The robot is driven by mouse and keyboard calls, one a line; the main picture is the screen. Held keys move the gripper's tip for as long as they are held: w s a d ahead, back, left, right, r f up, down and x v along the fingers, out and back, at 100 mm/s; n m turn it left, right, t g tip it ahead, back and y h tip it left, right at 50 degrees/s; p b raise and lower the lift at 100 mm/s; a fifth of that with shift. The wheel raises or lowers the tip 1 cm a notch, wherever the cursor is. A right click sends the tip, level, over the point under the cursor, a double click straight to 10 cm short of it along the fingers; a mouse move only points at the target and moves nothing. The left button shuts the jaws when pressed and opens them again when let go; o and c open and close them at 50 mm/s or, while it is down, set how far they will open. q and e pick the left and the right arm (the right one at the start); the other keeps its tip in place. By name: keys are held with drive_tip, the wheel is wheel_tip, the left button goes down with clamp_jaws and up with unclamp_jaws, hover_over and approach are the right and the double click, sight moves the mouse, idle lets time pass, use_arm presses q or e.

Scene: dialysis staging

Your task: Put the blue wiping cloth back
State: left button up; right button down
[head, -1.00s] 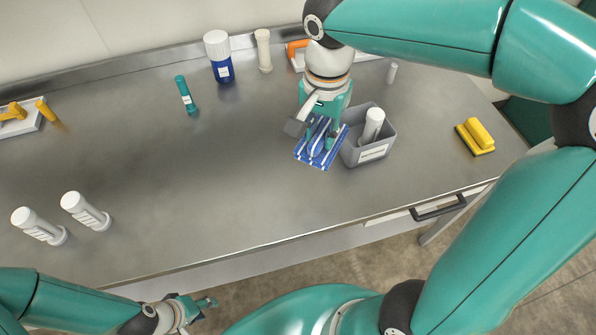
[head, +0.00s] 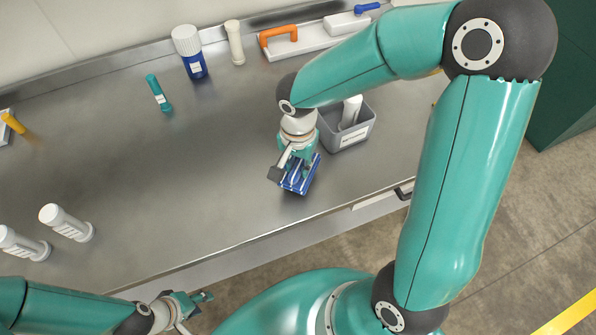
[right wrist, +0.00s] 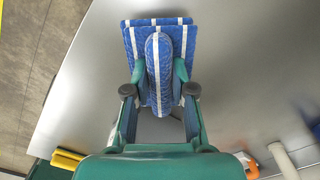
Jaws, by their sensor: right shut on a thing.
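The blue wiping cloth (head: 299,187) with white stripes shows near the table's front edge in the head view. My right gripper (head: 296,171) is shut on its raised middle fold. In the right wrist view the cloth (right wrist: 172,27) sits between the two fingers of the right gripper (right wrist: 159,72), flat part spread beyond them. I cannot tell whether the cloth touches the table. My left gripper (head: 200,298) is low at the left, in front of the table; its finger opening is unclear.
A grey labelled bin (head: 352,136) with a white bottle inside stands just behind the cloth to the right. A blue bottle (head: 194,65) and teal tube (head: 158,92) are at the back. The table's middle (head: 180,170) is clear.

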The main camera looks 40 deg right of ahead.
sight(298, 174)
drive_tip(key=shift+f, duration=1.85)
drive_tip(key=c, duration=1)
unclamp_jaws()
wheel_tip(298, 174, up, 12)
drive_tip(key=shift+r, duration=0.1)
